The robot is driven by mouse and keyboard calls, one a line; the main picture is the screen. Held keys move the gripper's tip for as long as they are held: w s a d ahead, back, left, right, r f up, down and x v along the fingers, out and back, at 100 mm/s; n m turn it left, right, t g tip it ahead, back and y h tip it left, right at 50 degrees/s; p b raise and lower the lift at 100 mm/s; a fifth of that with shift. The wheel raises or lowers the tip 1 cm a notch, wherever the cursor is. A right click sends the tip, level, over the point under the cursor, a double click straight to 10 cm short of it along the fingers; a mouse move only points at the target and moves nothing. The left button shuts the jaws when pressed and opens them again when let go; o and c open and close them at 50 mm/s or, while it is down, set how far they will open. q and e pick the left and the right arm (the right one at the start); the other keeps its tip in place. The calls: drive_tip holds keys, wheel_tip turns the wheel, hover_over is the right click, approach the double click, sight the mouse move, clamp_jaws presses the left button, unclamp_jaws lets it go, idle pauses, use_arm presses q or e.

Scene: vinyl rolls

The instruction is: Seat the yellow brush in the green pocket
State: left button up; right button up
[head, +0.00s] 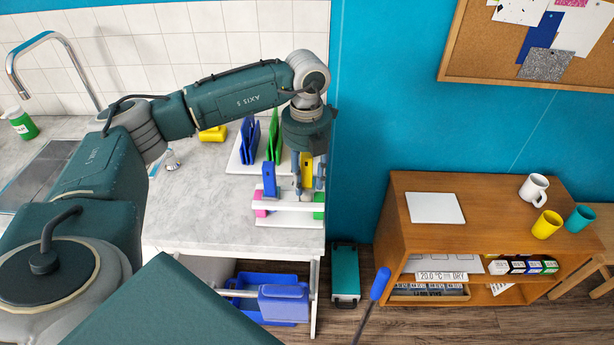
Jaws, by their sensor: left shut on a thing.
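The yellow brush (307,166) is upright between the fingers of my left gripper (308,180), which is shut on it at the right end of the counter. A white rack (285,221) stands below it near the counter's front edge. The green pocket (319,206) is at the rack's right end, a little below and right of the brush. A pink pocket (260,207) is at the left end. A blue brush (269,180) stands upright at the rack's left part. The gripper fingers hide part of the yellow brush, and I cannot tell whether its lower end touches the rack. My right gripper is out of view.
Blue (250,138) and green (275,138) upright pieces stand on a white base behind the rack. A yellow object (212,134) lies farther left. The counter's middle (205,200) is clear. A wooden cabinet (394,235) with mugs stands right, beyond a floor gap.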

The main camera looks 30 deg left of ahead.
sight(307, 188)
use_arm(q)
drive_tip(key=shift+f, duration=0.25)
idle(0.3)
drive_tip(key=shift+f+b, duration=1.1)
drive_tip(key=shift+f, duration=0.35)
drive_tip(key=shift+f, duration=0.15)
drive_tip(key=o, duration=1.2)
drive_tip(key=shift+o, duration=0.6)
drive_tip(key=o, duration=0.5)
drive_tip(key=shift+c, duration=0.2)
